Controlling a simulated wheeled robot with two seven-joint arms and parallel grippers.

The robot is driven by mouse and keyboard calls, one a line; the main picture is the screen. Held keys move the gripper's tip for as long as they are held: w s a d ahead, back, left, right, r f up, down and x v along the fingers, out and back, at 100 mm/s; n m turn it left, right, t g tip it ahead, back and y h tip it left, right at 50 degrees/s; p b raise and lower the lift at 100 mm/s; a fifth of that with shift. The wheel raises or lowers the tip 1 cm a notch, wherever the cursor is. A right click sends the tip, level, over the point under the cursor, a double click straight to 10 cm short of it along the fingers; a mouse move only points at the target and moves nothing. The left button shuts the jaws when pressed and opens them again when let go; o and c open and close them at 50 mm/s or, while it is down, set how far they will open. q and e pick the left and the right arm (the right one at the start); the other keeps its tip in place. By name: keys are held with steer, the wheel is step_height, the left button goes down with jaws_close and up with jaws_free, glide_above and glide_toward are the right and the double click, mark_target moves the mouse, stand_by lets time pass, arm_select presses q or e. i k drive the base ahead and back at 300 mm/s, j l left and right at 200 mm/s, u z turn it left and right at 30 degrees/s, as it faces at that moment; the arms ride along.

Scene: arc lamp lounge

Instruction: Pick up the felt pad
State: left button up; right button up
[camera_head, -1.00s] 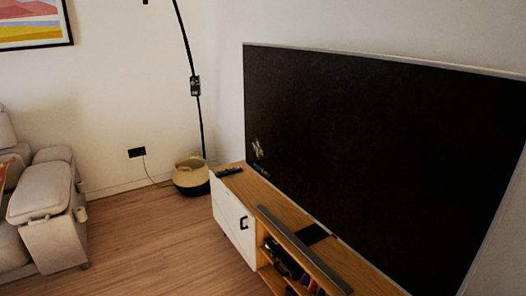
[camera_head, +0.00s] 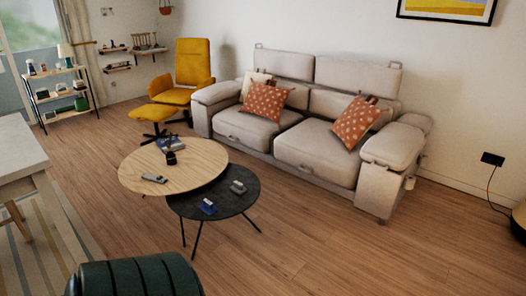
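I cannot pick out a felt pad for certain. A small blue flat item (camera_head: 207,207) lies on the low dark round table (camera_head: 226,208), and a small grey object (camera_head: 238,187) lies near it; both are too small to identify. The overlapping wooden round table (camera_head: 208,158) holds a grey remote-like object (camera_head: 154,178), a dark holder (camera_head: 171,158) and a book (camera_head: 165,146). Neither of my grippers is in view.
A beige sofa (camera_head: 315,175) with two orange cushions stands behind the tables. A yellow chair (camera_head: 193,65) and footstool (camera_head: 150,113) stand at the back. A dark green ribbed seat (camera_head: 140,278) is at the front, a white table (camera_head: 15,150) at left.

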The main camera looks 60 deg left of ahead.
mark_target(238, 188)
steer(key=u, duration=2.05)
steer(key=i+j+z, duration=0.45)
steer(key=i+j, duration=0.4)
steer(key=i, duration=0.25)
steer(key=i+j+z, duration=0.4)
steer(key=i+j, duration=0.5)
steer(key=j, duration=0.25)
